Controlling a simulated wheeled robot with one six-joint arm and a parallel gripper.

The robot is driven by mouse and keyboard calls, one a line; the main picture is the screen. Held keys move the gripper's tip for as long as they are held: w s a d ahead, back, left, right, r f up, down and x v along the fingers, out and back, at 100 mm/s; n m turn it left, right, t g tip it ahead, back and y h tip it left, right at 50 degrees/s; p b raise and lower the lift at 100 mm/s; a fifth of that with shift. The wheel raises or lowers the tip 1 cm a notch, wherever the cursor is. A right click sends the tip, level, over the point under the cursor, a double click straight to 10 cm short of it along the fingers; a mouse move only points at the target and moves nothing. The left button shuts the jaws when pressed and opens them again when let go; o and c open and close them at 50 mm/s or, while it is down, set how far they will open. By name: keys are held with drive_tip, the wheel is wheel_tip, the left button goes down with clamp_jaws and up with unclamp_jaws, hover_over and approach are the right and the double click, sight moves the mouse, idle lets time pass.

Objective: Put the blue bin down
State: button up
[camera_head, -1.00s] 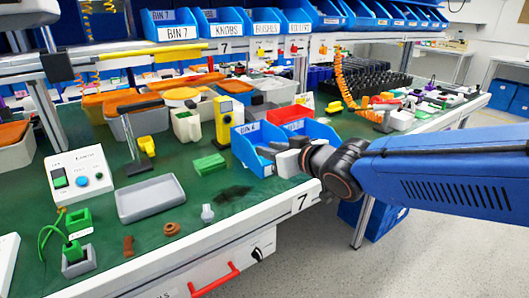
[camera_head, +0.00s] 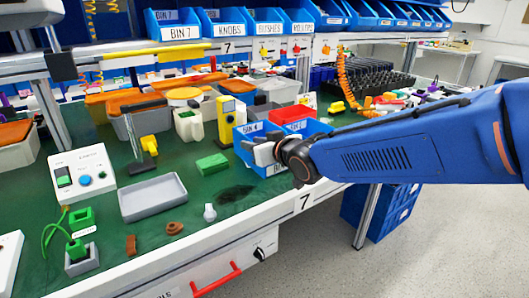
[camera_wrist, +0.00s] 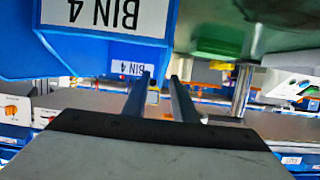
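The blue bin (camera_head: 312,129), labelled BIN 4, sits near the front edge of the green-topped bench in the head view. It also fills the upper left of the wrist view (camera_wrist: 100,47), upside down, with a label on its near face. My gripper (camera_head: 258,151) is in front of the bin's left part and hides some of its front. In the wrist view my gripper's two fingers (camera_wrist: 161,95) stand apart, with a narrow gap and background between them. No bin wall shows between the fingers. I cannot tell whether a finger touches the bin.
A red bin (camera_head: 291,114) stands directly behind the blue bin. A yellow device (camera_head: 224,122) stands to its left, with a green block (camera_head: 212,163) nearby. A grey tray (camera_head: 152,197) lies farther left. A dark patch of bare bench lies in front. Shelf bins (camera_head: 180,25) line the back.

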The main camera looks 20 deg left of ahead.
drive_tip(key=shift+x, duration=1.9)
drive_tip(key=shift+r, duration=0.1)
clamp_jaws()
